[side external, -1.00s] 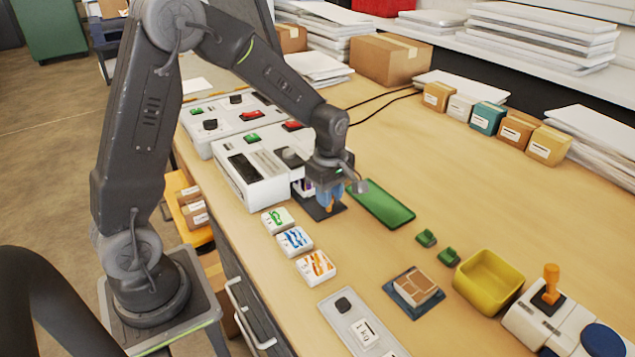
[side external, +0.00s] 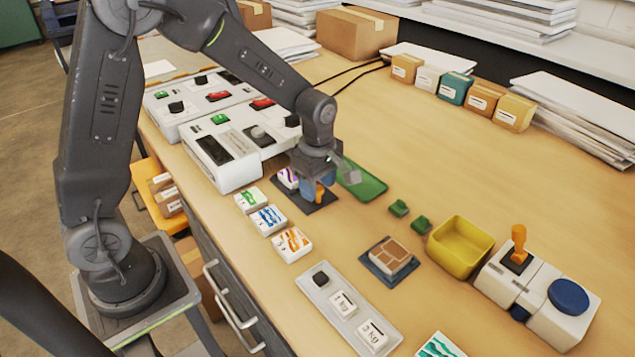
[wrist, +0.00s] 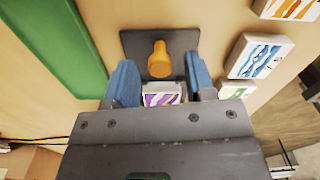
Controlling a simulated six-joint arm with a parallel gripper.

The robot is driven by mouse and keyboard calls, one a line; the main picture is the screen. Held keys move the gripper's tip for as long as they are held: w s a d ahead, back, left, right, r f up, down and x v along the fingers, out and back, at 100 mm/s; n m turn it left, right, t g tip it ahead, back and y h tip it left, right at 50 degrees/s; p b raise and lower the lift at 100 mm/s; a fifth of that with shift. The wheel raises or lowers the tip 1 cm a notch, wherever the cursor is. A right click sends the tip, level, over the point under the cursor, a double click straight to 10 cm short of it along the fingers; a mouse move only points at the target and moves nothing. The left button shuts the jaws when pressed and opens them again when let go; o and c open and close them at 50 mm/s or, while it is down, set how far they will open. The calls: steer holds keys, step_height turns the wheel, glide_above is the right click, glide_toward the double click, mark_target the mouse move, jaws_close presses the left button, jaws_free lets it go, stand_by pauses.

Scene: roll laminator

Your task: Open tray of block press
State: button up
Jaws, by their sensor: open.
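The block press (side external: 237,177) is a white box with a dark panel and a knob, on the left part of the bench. Its dark flat tray (side external: 312,208) lies out on the bench to its right. The tray has an upright orange knob (wrist: 159,62) as a handle, and a white block with a purple print (wrist: 160,98) sits on it behind the knob. My gripper (wrist: 159,66) is low over the tray, with its blue fingers open on either side of the knob and gaps showing. In the side view my gripper partly hides the knob and block.
Three printed blocks (side external: 268,220) stand in a row in front of the tray. A green mat (side external: 365,187) lies just behind it. Two small green pieces (side external: 421,223), a yellow bin (side external: 458,262) and a brown block on a blue base (side external: 388,255) stand right, with bare bench between.

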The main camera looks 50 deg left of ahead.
steer(key=shift+r, duration=0.1)
step_height(320, 180, up, 14)
stand_by(0.5)
steer(key=shift+f, duration=0.2)
steer(key=s+r+m+t, duration=0.1)
steer(key=s+m+t, duration=0.1)
steer(key=s+m, duration=0.7)
steer(key=s+d+r+m+t, duration=0.1)
steer(key=s+m+t, duration=0.2)
steer(key=s+m, duration=0.6)
steer(key=shift+s+r+m+t, duration=0.3)
steer(key=shift+s+r+m, duration=0.1)
steer(key=shift+m, duration=0.5)
